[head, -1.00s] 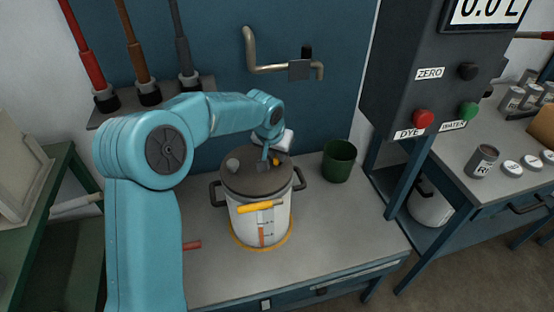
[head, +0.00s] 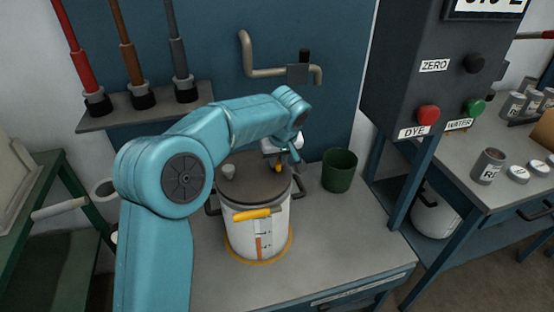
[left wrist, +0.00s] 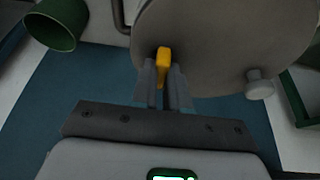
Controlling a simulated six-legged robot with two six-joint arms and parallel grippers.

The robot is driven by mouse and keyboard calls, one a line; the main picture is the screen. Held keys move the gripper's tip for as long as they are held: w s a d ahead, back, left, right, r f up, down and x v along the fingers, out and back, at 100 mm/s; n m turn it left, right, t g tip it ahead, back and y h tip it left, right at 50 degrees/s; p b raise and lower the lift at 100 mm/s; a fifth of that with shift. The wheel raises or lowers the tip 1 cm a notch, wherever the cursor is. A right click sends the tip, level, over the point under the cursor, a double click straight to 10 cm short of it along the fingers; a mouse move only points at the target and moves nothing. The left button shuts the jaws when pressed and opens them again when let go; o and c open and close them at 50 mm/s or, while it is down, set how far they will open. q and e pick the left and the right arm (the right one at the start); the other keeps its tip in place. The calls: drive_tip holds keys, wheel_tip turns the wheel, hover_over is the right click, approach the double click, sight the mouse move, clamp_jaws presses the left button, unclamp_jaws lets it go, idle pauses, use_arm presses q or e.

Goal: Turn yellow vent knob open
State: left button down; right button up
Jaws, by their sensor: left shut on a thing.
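The yellow vent knob (head: 278,168) stands on the dark grey lid (head: 250,184) of a white pot (head: 257,226), near the lid's right back edge. My left gripper (head: 283,164) is at the knob. In the left wrist view, the yellow knob (left wrist: 163,60) shows between the two grey fingertips (left wrist: 163,72), which are shut on it. Its lower part is hidden by the fingers. A grey round knob (head: 229,171) stands on the lid's left side and also shows in the left wrist view (left wrist: 259,84). My right gripper is not in view.
A dark green cup (head: 339,171) stands right of the pot on the grey bench (head: 345,235). A bent pipe with a valve (head: 275,71) is on the blue wall panel behind. A dark box with DYE and WATER buttons (head: 428,114) stands at right.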

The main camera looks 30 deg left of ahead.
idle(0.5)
use_arm(q)
drive_tip(key=c, duration=1.1)
unclamp_jaws()
drive_tip(key=shift+f, duration=0.1)
drive_tip(key=p+v, duration=0.2)
drive_tip(key=v, duration=1.4)
drive_tip(key=shift+w+d+r, duration=0.1)
drive_tip(key=shift+r, duration=0.1)
